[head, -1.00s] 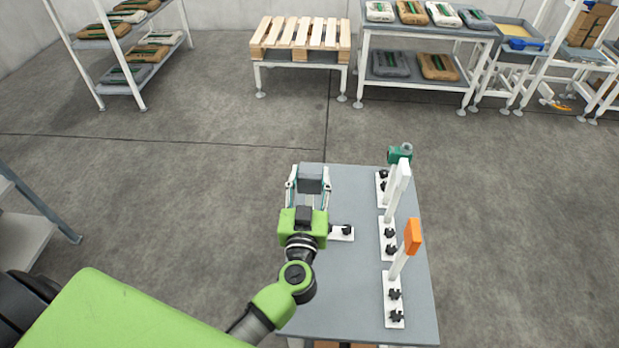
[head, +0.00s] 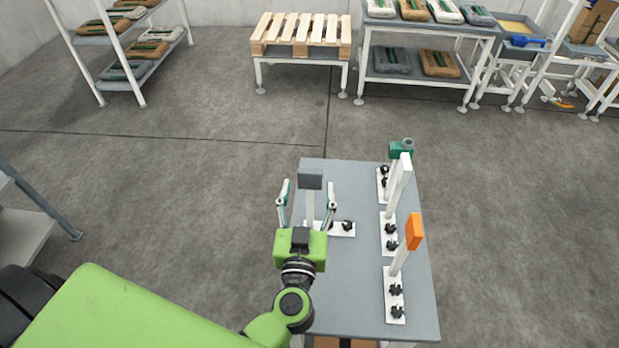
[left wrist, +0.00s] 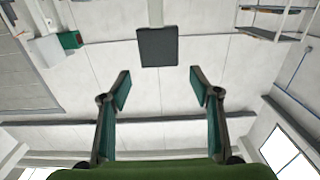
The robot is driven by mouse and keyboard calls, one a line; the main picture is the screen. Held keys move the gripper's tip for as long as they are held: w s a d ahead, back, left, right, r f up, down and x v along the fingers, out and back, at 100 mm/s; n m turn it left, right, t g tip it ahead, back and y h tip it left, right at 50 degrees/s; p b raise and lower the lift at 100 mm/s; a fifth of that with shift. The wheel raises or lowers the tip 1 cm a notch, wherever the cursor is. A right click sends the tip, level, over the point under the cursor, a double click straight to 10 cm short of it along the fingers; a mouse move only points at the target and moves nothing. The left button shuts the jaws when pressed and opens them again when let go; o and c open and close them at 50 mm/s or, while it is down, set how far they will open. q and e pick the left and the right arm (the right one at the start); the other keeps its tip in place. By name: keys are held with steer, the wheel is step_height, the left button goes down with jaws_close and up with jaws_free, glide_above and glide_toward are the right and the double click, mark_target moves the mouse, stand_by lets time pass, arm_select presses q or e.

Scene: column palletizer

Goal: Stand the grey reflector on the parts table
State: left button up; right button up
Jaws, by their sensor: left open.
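The grey reflector (head: 311,181) is a dark grey block on top of a white post. It stands upright at the left side of the parts table (head: 355,275), with a white foot plate (head: 340,229) by its post. My left gripper (head: 308,190) is open, its fingers spread to either side of the reflector in the head view. In the left wrist view the reflector (left wrist: 157,47) lies beyond and between the open fingertips (left wrist: 160,83), touching neither. My gripper body partly hides the post's lower part. My right gripper is not in view.
On the table's right side stand an orange reflector (head: 414,231) on a white post, another white post (head: 399,185) and a green device (head: 401,149). Their plates have black knobs. The table's middle is clear. A pallet stand (head: 301,60) and shelves with bags stand at the back.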

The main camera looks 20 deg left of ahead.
arm_select(q)
steer(key=b+v, duration=0.1)
steer(key=v, duration=0.5)
stand_by(0.5)
